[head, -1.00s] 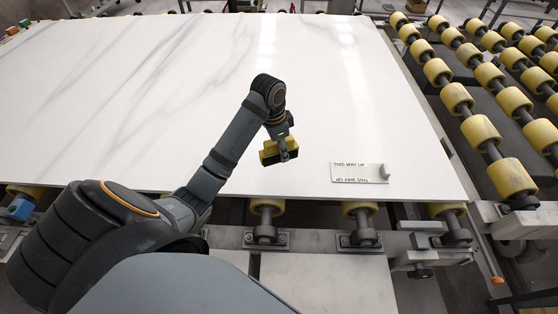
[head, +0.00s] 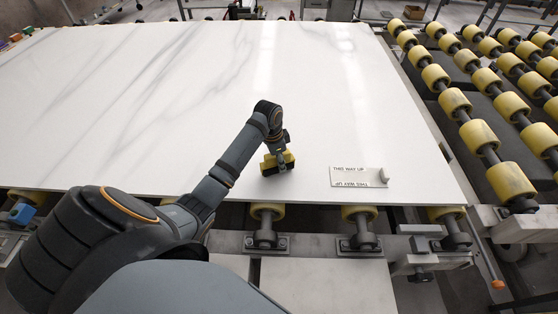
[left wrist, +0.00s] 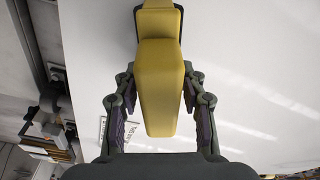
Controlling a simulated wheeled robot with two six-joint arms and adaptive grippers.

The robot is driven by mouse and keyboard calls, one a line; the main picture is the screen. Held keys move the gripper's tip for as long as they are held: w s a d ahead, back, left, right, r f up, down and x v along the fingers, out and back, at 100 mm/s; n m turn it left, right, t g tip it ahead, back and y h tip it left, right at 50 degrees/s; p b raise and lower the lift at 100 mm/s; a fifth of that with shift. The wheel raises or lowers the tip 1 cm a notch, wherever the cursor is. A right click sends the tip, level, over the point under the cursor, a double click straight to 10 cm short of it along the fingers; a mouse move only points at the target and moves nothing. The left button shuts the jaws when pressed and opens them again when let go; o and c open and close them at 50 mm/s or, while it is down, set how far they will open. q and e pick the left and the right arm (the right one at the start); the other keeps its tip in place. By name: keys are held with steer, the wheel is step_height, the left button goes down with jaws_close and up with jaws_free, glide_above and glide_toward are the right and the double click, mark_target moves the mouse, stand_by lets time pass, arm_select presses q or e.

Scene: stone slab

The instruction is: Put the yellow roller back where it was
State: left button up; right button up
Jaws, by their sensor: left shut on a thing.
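The yellow roller (head: 270,166), a blocky yellow piece with black parts in the head view, is in my left gripper (head: 281,152). It is over the near middle of the white slab (head: 190,110); whether it touches the slab I cannot tell. In the left wrist view the yellow piece (left wrist: 160,95) fills the space between the two fingers of my left gripper (left wrist: 160,80), which is shut on it. Its far end shows a dark edge. My right gripper is not in view.
A white "THIS WAY UP" plate (head: 345,178) with a small light knob (head: 384,175) lies on the slab to the right. Conveyor rows of yellow rollers (head: 478,135) stand beyond the slab's right edge. More rollers (head: 267,212) show under its near edge. The slab around the gripper is clear.

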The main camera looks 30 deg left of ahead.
arm_select(q)
steer(key=o, duration=1.3)
steer(key=shift+f, duration=0.1)
steer(key=r, duration=0.4)
steer(key=s+r, duration=0.1)
steer(key=r, duration=0.3)
steer(key=a+r, duration=0.1)
steer(key=r, duration=0.3)
steer(key=shift+s+r, duration=0.1)
steer(key=shift+s, duration=0.15)
